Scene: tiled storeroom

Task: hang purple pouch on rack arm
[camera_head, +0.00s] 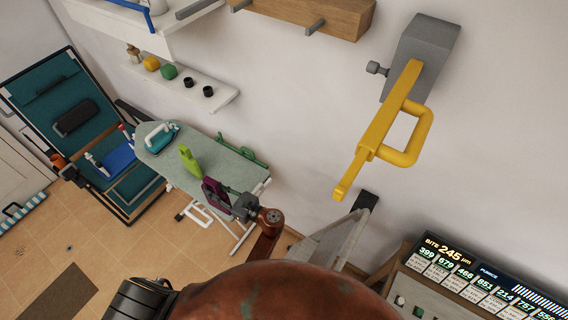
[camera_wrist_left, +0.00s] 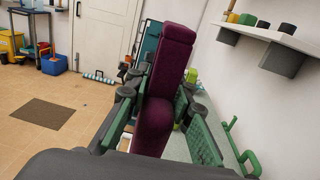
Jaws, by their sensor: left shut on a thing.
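The purple pouch (camera_head: 215,194) is in my left gripper (camera_head: 233,203), low in the middle of the head view and in front of the ironing board. In the left wrist view the purple pouch (camera_wrist_left: 165,90) stands upright between the green-padded fingers, which are shut on it. A wooden rail (camera_head: 340,15) with grey rack arms (camera_head: 315,27) is on the wall at the top, well away from the pouch. A yellow bar (camera_head: 390,120) with a loop handle juts from a grey wall block (camera_head: 425,50). My right gripper does not show.
The ironing board (camera_head: 230,168) carries a teal iron (camera_head: 160,135) and a green bottle (camera_head: 189,160). A white shelf (camera_head: 220,98) with small pots is above it. A display panel (camera_head: 480,275) stands at lower right. Tiled floor is open at lower left.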

